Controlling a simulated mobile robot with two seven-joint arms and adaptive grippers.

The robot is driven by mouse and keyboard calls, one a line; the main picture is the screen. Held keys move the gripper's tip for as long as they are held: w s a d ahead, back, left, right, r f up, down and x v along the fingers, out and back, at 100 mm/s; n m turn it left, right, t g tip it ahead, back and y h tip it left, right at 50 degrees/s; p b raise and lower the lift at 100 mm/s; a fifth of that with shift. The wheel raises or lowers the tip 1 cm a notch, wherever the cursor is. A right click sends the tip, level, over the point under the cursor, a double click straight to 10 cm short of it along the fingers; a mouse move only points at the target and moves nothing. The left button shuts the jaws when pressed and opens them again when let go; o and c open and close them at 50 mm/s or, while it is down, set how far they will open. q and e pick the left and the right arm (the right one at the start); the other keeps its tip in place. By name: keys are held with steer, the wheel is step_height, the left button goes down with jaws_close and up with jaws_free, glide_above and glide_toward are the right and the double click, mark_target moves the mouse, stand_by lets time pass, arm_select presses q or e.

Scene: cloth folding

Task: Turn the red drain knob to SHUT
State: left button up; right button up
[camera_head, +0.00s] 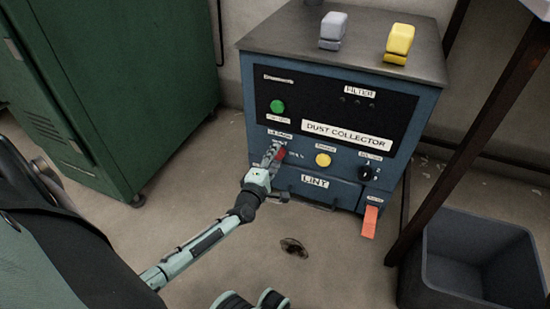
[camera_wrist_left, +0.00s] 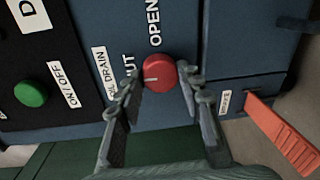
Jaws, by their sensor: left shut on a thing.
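The red drain knob (camera_head: 281,154) is on the front of the blue dust collector (camera_head: 238,110), and shows in the left wrist view (camera_wrist_left: 160,72). Its white mark points left in the wrist view, toward a label ending in "UT", partly hidden by a finger. The "OPEN" label (camera_wrist_left: 153,22) is above the knob there. My left gripper (camera_head: 272,154) is at the knob, with one finger on each side of it in the wrist view (camera_wrist_left: 161,80). It is shut on the knob.
A green button (camera_head: 277,107), a yellow button (camera_head: 323,160), a black dial (camera_head: 369,173) and an orange lever (camera_head: 370,221) are on the collector. A green cabinet (camera_head: 120,80) stands at left. A grey bin (camera_head: 475,262) stands at right, beside a dark post (camera_head: 475,125).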

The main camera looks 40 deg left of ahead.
stand_by(0.6)
arm_select(q)
steer(key=o, duration=1.2)
steer(key=shift+c, duration=0.2)
steer(key=v, duration=1.2)
steer(key=shift+a, duration=0.1)
